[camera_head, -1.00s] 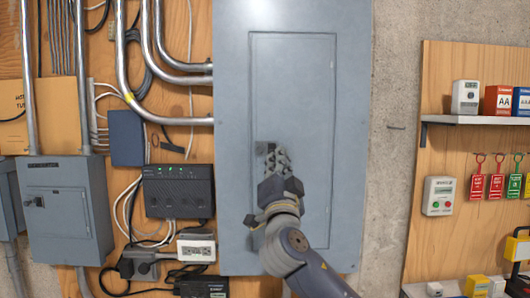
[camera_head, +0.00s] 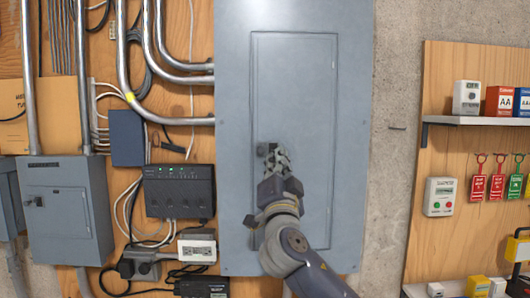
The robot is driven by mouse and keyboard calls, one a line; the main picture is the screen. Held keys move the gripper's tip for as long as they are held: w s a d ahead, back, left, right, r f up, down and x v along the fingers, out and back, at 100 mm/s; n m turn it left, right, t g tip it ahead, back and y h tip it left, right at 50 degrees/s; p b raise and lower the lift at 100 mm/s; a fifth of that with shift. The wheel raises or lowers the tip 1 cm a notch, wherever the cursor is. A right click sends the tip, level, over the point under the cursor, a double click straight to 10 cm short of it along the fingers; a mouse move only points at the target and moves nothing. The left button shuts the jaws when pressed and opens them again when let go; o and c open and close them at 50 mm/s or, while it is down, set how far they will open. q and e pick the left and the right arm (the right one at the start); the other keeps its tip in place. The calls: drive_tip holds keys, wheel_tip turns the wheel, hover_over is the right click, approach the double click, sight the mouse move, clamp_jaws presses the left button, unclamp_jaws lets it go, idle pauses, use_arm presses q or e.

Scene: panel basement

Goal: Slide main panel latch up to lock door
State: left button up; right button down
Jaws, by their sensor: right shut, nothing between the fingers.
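The main panel (camera_head: 230,100) is a tall grey metal box on the wall, and its door (camera_head: 294,90) is closed flush in the frame. The panel latch (camera_head: 263,149) is a small dark piece at the left edge of the door, partly hidden by my right gripper. My right gripper (camera_head: 275,152) is shut with nothing in it. Its fingertips are at the right side of the latch; I cannot tell whether they touch it. My left gripper is not in view.
A smaller grey box (camera_head: 65,215) with a switch, a black router (camera_head: 180,191) and an outlet (camera_head: 197,247) are to the left, with conduits above. A wooden board (camera_head: 455,180) with a shelf and hanging tags stands at the right. Bare concrete lies between.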

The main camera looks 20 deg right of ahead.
drive_tip(key=shift+r, duration=0.7)
drive_tip(key=shift+f, duration=0.15)
idle(0.4)
drive_tip(key=shift+f+b, duration=0.1)
drive_tip(key=shift+b, duration=0.35)
drive_tip(key=s+a+b, duration=0.2)
drive_tip(key=s, duration=0.4)
drive_tip(key=shift+s, duration=0.35)
idle(0.4)
